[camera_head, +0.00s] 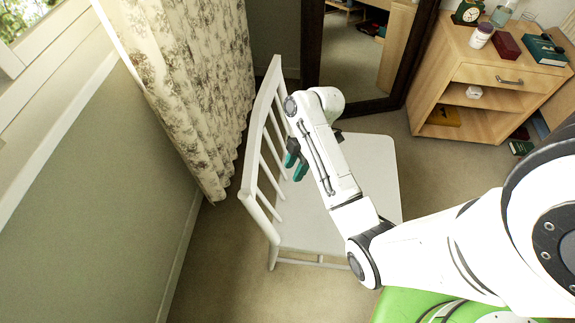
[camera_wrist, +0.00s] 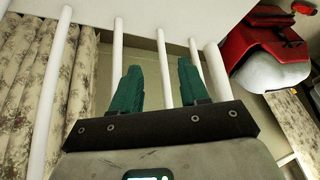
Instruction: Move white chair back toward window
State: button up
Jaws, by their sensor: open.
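The white chair (camera_head: 340,190) stands in the middle of the head view, its slatted back on the left near the curtain. My gripper (camera_head: 296,165) is at the inner side of that back, above the seat. In the wrist view my gripper (camera_wrist: 161,80) is open, its two teal fingers apart. A white spindle of the chair back (camera_wrist: 163,60) shows in line with the gap between them. I cannot tell whether the fingers touch it. The window (camera_head: 22,18) is at the top left. My arm hides part of the seat.
A patterned curtain (camera_head: 190,80) hangs close behind the chair back. A dark-framed mirror (camera_head: 312,45) and a wooden cabinet (camera_head: 470,90) with small items stand beyond the chair. A green object (camera_head: 400,305) lies at the bottom. A red and white object (camera_wrist: 265,45) shows in the wrist view.

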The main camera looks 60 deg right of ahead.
aim_at(284, 192)
jog(key=b+x, duration=0.3)
jog(key=x, duration=0.7)
jog(key=shift+a+f, duration=0.15)
jog(key=shift+f, duration=0.2)
grip_shut()
dwell(1.3)
